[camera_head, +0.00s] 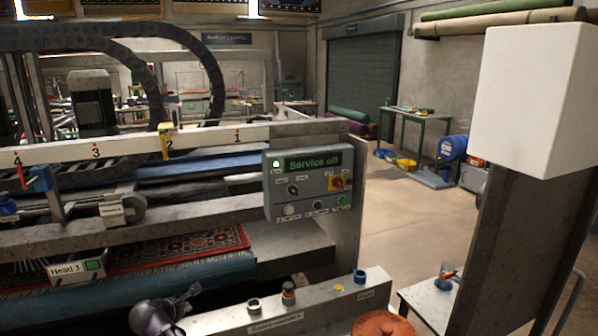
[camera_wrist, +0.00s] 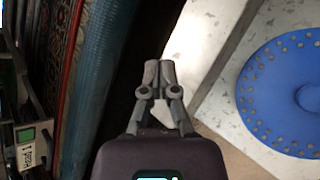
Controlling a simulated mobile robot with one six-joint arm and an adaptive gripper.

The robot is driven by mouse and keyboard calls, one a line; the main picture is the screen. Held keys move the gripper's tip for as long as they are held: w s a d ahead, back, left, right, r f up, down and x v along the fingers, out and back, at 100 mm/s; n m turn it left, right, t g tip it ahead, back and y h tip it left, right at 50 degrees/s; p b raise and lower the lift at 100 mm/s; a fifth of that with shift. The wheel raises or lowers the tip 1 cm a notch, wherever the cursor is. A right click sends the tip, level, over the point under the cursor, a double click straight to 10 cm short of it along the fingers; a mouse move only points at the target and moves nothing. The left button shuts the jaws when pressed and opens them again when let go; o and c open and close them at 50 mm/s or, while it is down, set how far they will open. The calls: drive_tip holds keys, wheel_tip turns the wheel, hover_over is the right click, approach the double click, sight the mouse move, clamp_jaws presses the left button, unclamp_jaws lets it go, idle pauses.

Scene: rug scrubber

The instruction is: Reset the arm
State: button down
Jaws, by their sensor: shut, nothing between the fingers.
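My gripper (camera_wrist: 159,72) shows in the middle of the wrist view, its two grey fingertips together with nothing between them. In the head view my gripper (camera_head: 192,293) is at the bottom, left of centre. It is in front of the blue fringed edge of the rug (camera_head: 215,240) and beside the left end of the metal ledge. In the wrist view the rug (camera_wrist: 98,70) lies left of my fingers, and a dark gap is directly behind them. My fingers appear clear of both the rug and the ledge.
A blue disc (camera_wrist: 285,100) is at right in the wrist view. The control box (camera_head: 307,180) reads "Service off". Head 1 (camera_head: 77,268) sits over the rug. Open floor (camera_head: 400,215) lies beyond.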

drive_tip(key=w+d+f+m+g+h, duration=0.1)
drive_tip(key=d+f+m+g, duration=0.15)
drive_tip(key=d+m, duration=0.85)
drive_tip(key=d+f+m+g+h, duration=0.1)
drive_tip(key=d+m+g, duration=0.15)
drive_tip(key=d, duration=1.65)
drive_tip(key=s+d+m+g+y, duration=0.1)
drive_tip(key=s+d+m, duration=0.3)
drive_tip(key=d, duration=0.3)
drive_tip(key=s+d+f+m+g+y+p, duration=0.1)
drive_tip(key=s+d+m+g, duration=0.1)
drive_tip(key=d, duration=0.5)
drive_tip(key=s+d+m+g+y, duration=0.1)
drive_tip(key=s+d+m+g, duration=0.1)
drive_tip(key=s+d+m, duration=0.3)
drive_tip(key=shift+s+d+f+m+p, duration=0.35)
drive_tip(key=shift+d+m, duration=0.6)
drive_tip(key=shift+d, duration=0.05)
